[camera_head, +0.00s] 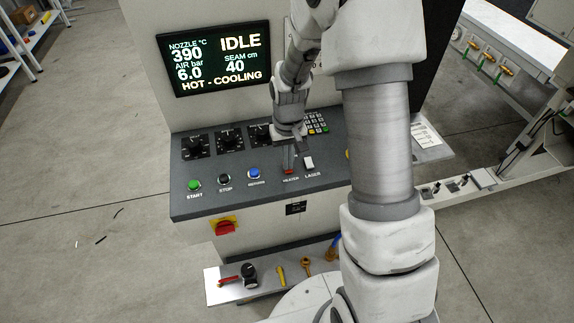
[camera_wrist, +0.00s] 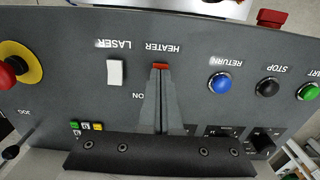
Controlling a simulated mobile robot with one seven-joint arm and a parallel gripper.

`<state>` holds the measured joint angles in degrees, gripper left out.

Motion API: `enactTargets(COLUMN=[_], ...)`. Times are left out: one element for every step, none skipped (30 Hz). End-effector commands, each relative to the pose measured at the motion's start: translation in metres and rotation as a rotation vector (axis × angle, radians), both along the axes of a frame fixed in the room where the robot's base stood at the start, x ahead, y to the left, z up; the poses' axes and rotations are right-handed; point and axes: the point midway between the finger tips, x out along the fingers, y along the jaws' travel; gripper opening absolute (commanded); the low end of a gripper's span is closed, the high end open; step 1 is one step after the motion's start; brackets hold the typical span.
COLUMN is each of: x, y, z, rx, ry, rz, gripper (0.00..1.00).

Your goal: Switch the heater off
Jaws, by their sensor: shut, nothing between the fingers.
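The heater switch is a small red rocker, seen in the head view (camera_head: 290,171) just above its HEATER label and in the wrist view (camera_wrist: 161,66) beside its label. My gripper (camera_head: 289,163) points down at the control panel (camera_head: 195,204). In the wrist view my gripper (camera_wrist: 161,78) is shut and empty, with its fingertips right at the heater switch. I cannot tell whether they touch it. The fingers hide part of the switch. The display (camera_head: 214,58) reads IDLE, nozzle 390 °C, HOT - COOLING.
The white laser switch (camera_wrist: 115,73) is close beside the heater switch. The blue return button (camera_wrist: 220,83), black stop button (camera_wrist: 268,87) and green start button (camera_head: 194,185) are on the other side. A yellow-ringed red button (camera_wrist: 18,66) and a red rotary switch (camera_head: 224,227) also show.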

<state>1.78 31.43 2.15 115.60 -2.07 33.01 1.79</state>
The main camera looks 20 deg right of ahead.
Motion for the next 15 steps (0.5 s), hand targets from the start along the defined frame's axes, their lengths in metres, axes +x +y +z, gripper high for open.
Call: enactTargets(x=[0.000,0.000,0.000,0.000,0.000,0.000,0.000,0.000,0.000,0.000,0.000,0.000,0.000,0.000,0.000], y=[0.000,0.000,0.000,0.000,0.000,0.000,0.000,0.000,0.000,0.000,0.000,0.000,0.000,0.000,0.000], z=[0.002,0.004,0.006,0.008,0.011,0.014,0.016,0.019,0.022,0.025,0.027,0.030,0.033,0.035,0.038], rx=[0.000,0.000,0.000,0.000,0.000,0.000,0.000,0.000,0.000,0.000,0.000,0.000,0.000,0.000,0.000], ry=[0.000,0.000,-0.001,-0.001,-0.001,-0.001,-0.001,-0.001,-0.001,-0.001,-0.001,-0.001,-0.001,-0.001,-0.001], rz=[0.000,0.000,0.000,0.000,0.000,0.000,0.000,0.000,0.000,0.000,0.000,0.000,0.000,0.000,0.000], gripper=[0.00,0.00,0.00,0.00,0.00,0.00,0.00,0.00,0.00,0.00,0.00,0.00,0.00,0.00,0.00])
